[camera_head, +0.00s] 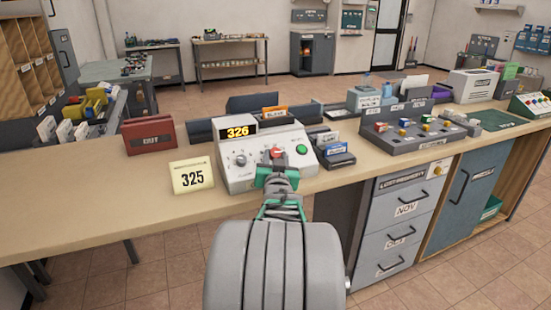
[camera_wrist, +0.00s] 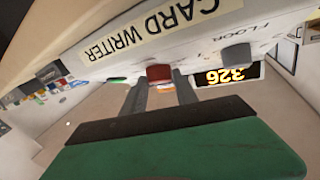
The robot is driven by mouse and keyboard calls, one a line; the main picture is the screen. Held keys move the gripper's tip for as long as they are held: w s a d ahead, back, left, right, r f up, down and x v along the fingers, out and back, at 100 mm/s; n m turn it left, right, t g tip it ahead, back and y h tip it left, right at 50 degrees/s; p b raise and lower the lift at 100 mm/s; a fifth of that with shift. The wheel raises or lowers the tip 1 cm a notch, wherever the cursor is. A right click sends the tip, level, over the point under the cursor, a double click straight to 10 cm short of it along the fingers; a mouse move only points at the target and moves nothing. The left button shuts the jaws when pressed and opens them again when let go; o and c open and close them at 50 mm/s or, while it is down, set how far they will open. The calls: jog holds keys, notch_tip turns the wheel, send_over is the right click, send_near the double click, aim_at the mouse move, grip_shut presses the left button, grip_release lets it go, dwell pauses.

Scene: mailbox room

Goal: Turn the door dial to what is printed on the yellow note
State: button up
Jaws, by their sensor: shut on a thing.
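The yellow note (camera_head: 192,178) stands on the counter at the left and reads 325. Right of it is a grey box, the card writer (camera_head: 228,174), whose lit display (camera_head: 238,132) shows 326. The display also shows upside down in the wrist view (camera_wrist: 228,75). A red dial (camera_wrist: 160,73) sits in the middle of the box's face; its top shows in the head view (camera_head: 276,150). My gripper (camera_wrist: 160,92) is shut on the red dial, with one finger on each side of it. In the head view, my gripper (camera_head: 277,160) hides most of the dial's front.
A grey knob (camera_head: 240,160) is left of the red dial, and a green button (camera_head: 302,149) is right of it. A dark red box (camera_head: 149,137) stands left of the card writer. A small card tray (camera_head: 338,160) stands close on the right. The counter's front left (camera_head: 100,205) is bare.

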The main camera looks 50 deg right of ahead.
grip_shut()
jog(key=shift+s+d+f, duration=0.1)
jog(key=shift+f, duration=0.05)
jog(key=b, duration=0.2)
jog(key=n+t+y+b, duration=0.1)
jog(key=shift+s+d+f+n+b, duration=0.15)
jog(key=shift+f+n+b, duration=0.15)
jog(key=shift+b, duration=0.05)
jog(key=n+t+y+b, duration=0.1)
jog(key=b, duration=0.2)
jog(key=n+t+y+b, duration=0.1)
jog(key=n+b, duration=0.1)
jog(key=b, duration=0.1)
jog(key=shift+s+d+f, duration=0.15)
jog(key=shift+f, duration=0.15)
jog(key=n+t+y+b, duration=0.2)
jog(key=n+b, duration=0.1)
jog(key=shift+s+d+r+y+b, duration=0.1)
jog(key=shift+d+r+y+b, duration=0.1)
jog(key=shift+r+y+b, duration=0.1)
jog(key=shift+d+r+n+t+y+b, duration=0.15)
jog(key=shift+n+t+y+b, duration=0.15)
jog(key=shift+n+y, duration=0.45)
jog(key=shift+a+r+n+t+y+b, duration=0.1)
jog(key=shift+r+n+t+y+b, duration=0.15)
jog(key=shift+n+y, duration=0.5)
jog(key=shift+n, duration=0.3)
